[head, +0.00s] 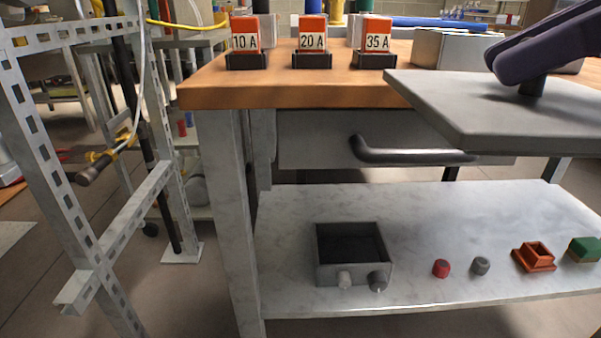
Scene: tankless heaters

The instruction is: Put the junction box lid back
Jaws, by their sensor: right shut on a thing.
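A flat grey lid (480,105) with a short dark post (533,86) on top fills the right side of the head view, close to the camera. My dark purple right gripper (520,74) reaches in from the upper right and is shut on the post. The lid is held roughly level, in front of the workbench's right part. A grey metal box (448,46) stands on the bench behind it; its right part is hidden by my gripper. I cannot tell for certain whether this is the junction box. My left gripper is not in view.
The wooden bench top (215,90) carries orange blocks marked 10 A (244,43), 20 A (312,43) and 35 A (377,43). The lower shelf (290,215) holds an open grey box (326,273) and small red, grey, orange and green parts. A perforated metal frame (50,170) stands left.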

